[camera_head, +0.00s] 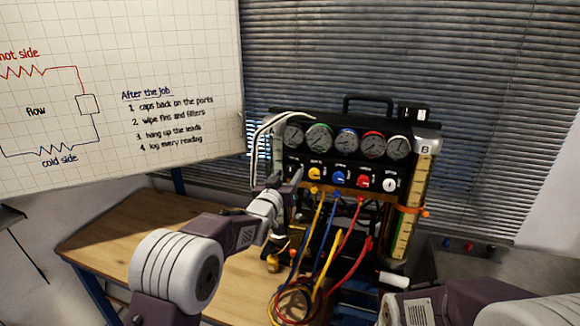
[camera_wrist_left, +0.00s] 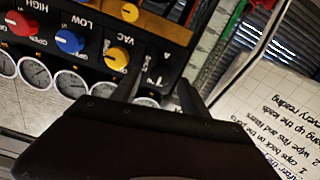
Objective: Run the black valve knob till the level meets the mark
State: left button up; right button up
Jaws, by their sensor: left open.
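My left gripper (camera_head: 286,178) is open at the left end of the knob row on the gauge panel. In the left wrist view its two fingers (camera_wrist_left: 161,82) stand apart in front of the dark panel beside the yellow knob. I cannot make out the black valve knob clearly; the gripper covers that end of the row in the head view. The sight column marked B (camera_head: 419,180) stands at the panel's right side, with an orange band (camera_head: 411,210) around it. The liquid level is too small to read for certain. My right gripper is out of view.
Yellow (camera_head: 314,174), blue (camera_head: 338,177), red (camera_head: 363,182) and white (camera_head: 389,185) knobs sit below several gauges (camera_head: 346,143). Coloured hoses (camera_head: 343,240) hang in front of the rig. The wooden bench (camera_head: 130,235) is clear at left. A whiteboard (camera_head: 180,60) stands behind.

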aim_at(291, 170)
pick_arm(q)
jog(key=x, duration=0.2)
jog(key=shift+w+p, duration=0.3)
jog(key=shift+p, duration=0.05)
jog(key=shift+d, duration=0.1)
jog(key=shift+c, duration=0.2)
